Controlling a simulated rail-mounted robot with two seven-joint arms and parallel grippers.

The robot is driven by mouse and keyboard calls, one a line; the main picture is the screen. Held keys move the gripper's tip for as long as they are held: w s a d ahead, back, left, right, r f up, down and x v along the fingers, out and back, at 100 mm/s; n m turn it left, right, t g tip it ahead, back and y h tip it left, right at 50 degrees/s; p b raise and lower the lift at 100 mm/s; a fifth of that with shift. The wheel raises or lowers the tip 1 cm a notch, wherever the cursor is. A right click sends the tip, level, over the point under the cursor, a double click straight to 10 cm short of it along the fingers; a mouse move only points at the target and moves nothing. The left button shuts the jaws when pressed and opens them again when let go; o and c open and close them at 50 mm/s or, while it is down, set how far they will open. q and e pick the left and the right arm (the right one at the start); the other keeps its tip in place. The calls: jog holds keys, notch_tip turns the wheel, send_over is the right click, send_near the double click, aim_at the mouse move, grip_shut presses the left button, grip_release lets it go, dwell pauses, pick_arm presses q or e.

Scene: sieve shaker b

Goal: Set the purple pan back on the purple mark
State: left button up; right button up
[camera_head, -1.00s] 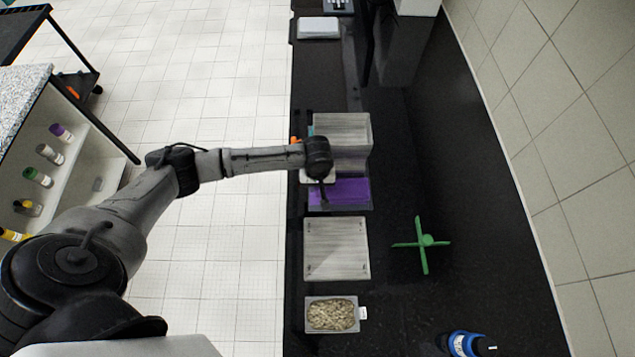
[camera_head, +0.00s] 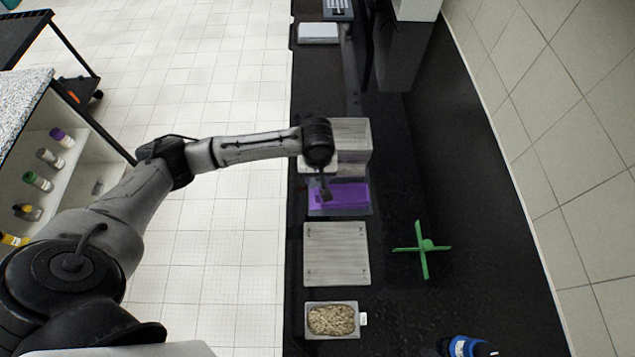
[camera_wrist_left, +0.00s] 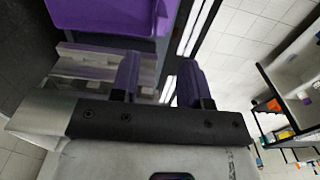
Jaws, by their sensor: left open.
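The purple pan (camera_head: 352,196) lies on the black bench among a row of grey pieces in the head view. A purple mark cannot be told apart from it there. In the left wrist view the pan (camera_wrist_left: 100,18) fills the upper left, with a rounded corner and a raised rim. My left gripper (camera_head: 326,196) hangs over the pan's left part in the head view. In the left wrist view its two fingers (camera_wrist_left: 160,78) are apart, with nothing held between them. The pan lies beyond and to the left of the fingertips. My right gripper is not in view.
A grey square plate (camera_head: 337,254) and a tray of gravel (camera_head: 331,321) lie nearer. A grey block (camera_head: 353,138) stands behind the pan. A green cross-shaped piece (camera_head: 424,248) and a blue bottle (camera_head: 464,347) are to the right. The bench's right side is largely clear.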

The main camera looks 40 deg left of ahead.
pick_arm(q)
notch_tip(320, 180, up, 5)
jog(key=s+d+f+m+t+h, duration=0.2)
jog(key=s+d+f+m, duration=0.5)
jog(key=s+d, duration=0.45)
jog(key=s+a+m+t+y, duration=0.1)
jog(key=s+a+m, duration=0.2)
jog(key=s, duration=1)
jog(key=shift+s+a+f+m+t+y, duration=0.2)
jog(key=shift+a+m+t+y, duration=0.15)
jog(key=shift+a, duration=0.25)
